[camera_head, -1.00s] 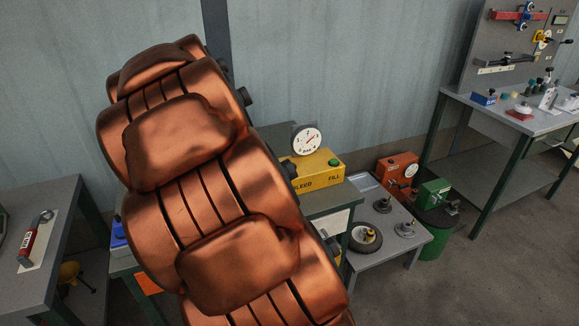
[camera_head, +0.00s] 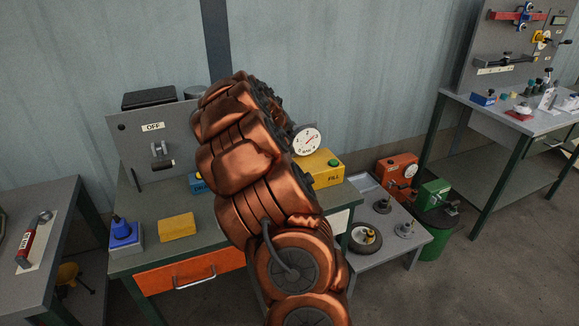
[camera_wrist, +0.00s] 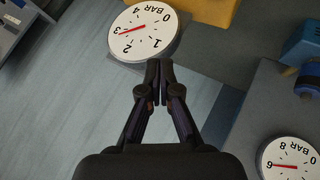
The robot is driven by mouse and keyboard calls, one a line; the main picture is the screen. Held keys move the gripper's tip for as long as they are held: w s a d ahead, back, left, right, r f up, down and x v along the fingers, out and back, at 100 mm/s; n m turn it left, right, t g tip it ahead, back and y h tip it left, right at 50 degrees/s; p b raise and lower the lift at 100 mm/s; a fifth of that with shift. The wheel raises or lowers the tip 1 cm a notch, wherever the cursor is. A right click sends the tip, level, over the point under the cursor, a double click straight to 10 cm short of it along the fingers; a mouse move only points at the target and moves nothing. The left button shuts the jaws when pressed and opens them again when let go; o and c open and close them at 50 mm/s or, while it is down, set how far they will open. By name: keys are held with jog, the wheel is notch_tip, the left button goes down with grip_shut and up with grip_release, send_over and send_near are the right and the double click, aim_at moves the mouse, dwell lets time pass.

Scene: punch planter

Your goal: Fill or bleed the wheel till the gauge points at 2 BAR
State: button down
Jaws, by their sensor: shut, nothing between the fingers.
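A small wheel (camera_head: 356,243) lies on the low grey table.
A second gauge (camera_wrist: 292,162) with 6 and 8 BAR shows lower right in the wrist view. An orange box (camera_head: 393,169) and a green box (camera_head: 433,191) stand right of the bench. A panel marked OFF (camera_head: 130,140), a yellow block (camera_head: 177,227) and a blue device (camera_head: 124,236) are left.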

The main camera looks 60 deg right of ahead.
jog(key=shift+f, duration=0.2)
notch_tip(320, 180, down, 8)
jog(key=b, duration=0.3)
jog(key=shift+f, duration=0.3)
jog(key=shift+b, duration=0.35)
dwell(1.1)
jog(key=shift+s+f+b, duration=0.1)
jog(key=shift+f+b, duration=0.3)
jog(key=shift+b, duration=0.1)
